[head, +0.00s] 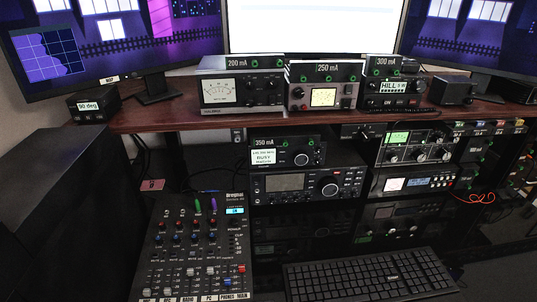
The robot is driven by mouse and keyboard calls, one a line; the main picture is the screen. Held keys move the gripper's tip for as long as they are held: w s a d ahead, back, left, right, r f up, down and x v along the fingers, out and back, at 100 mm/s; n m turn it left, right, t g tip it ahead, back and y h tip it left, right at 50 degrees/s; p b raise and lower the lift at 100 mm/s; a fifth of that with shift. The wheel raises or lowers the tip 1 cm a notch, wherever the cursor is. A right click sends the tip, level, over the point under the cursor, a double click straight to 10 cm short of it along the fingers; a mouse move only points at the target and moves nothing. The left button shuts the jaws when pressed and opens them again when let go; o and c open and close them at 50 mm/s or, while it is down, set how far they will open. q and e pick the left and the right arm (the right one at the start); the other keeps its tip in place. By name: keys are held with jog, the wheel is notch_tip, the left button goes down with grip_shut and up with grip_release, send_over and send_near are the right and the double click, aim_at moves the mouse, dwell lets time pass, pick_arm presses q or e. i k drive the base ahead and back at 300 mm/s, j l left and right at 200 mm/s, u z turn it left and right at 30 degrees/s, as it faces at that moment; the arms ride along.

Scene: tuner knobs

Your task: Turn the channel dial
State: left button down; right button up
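I cannot tell which knob is the channel dial; no label reading "channel" is legible. A black radio (310,200) on the shelf below the desk has a large round knob (329,187) right of its grey screen. On top of it sits a smaller unit marked 350 mA (285,141), with a lit display (263,157) and a round knob (301,158). To the right, another unit (413,148) with a green screen has several knobs. Neither of my grippers is in view.
A mixer (196,250) with coloured knobs stands at lower left, and a keyboard (368,275) lies at lower right. The red-brown desk edge (165,122) overhangs the lower radios. Monitors (90,45) stand behind. A thin red cable (478,198) hangs at right.

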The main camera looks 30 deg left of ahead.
aim_at(300, 158)
jog(key=j+u, duration=0.2)
jog(key=u, duration=0.15)
jog(key=j+u, duration=0.2)
jog(key=u, duration=0.2)
